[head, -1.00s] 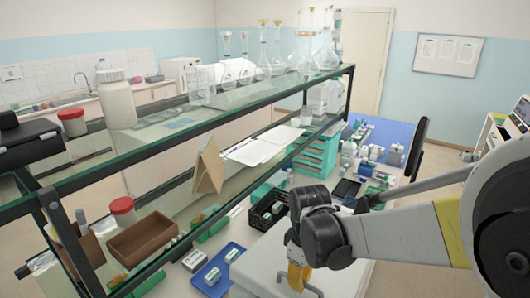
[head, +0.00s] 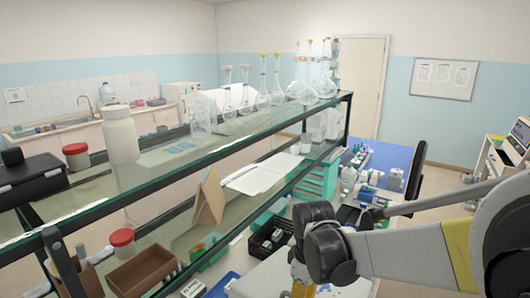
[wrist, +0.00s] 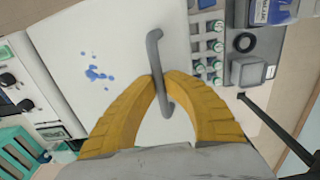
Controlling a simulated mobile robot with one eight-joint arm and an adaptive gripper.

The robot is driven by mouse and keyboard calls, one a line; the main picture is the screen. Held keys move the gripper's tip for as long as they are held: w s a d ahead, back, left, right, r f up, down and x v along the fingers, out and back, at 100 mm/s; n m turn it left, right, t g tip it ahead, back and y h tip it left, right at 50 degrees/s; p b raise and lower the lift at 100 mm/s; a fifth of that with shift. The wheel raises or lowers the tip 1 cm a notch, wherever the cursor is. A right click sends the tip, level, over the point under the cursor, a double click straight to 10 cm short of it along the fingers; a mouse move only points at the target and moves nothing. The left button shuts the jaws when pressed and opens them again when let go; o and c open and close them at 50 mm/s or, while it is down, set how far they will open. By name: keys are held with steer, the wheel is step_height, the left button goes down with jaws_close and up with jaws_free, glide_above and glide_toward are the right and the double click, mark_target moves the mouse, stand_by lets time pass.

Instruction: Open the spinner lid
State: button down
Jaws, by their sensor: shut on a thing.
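The spinner lid (wrist: 112,40) is a flat white panel with blue stains, filling the upper middle of the wrist view. A grey bar handle (wrist: 155,52) stands on it. My gripper (wrist: 161,84) has yellow fingers closed on this handle, one on each side of it, near its middle. In the head view my gripper (head: 299,283) is at the bottom edge, mostly cut off and partly hidden by my arm. White surface shows beside it there, but I cannot tell how far the lid is raised.
A glass shelf (head: 230,135) with bottles and flasks runs along the left of my arm. A black crate (head: 268,243) stands left of my gripper. In the wrist view, green-capped vials (wrist: 212,45) and a grey box (wrist: 250,70) lie right of the lid.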

steer(key=shift+w+d+r+p, duration=0.2)
steer(key=shift+w+r+p, duration=0.15)
steer(key=shift+r, duration=0.35)
steer(key=shift+w+d+r+p, duration=0.3)
steer(key=shift+r+p, duration=0.1)
steer(key=shift+r, duration=0.35)
steer(key=shift+w+d+r+p, duration=0.15)
steer(key=shift+w+r+p, duration=0.2)
steer(key=shift+r, duration=0.45)
steer(key=shift+d, duration=0.1)
steer(key=w+d+r+p, duration=0.2)
steer(key=w+r, duration=0.1)
steer(key=r, duration=0.1)
steer(key=shift+w+r+p, duration=0.2)
steer(key=shift+r+p, duration=0.15)
steer(key=shift+r, duration=0.05)
steer(key=shift+d, duration=0.1)
steer(key=w+d+r+p, duration=0.2)
steer(key=w+r, duration=0.1)
steer(key=w, duration=0.1)
steer(key=shift+d+r, duration=0.35)
steer(key=shift+r, duration=0.05)
steer(key=shift+w, duration=0.1)
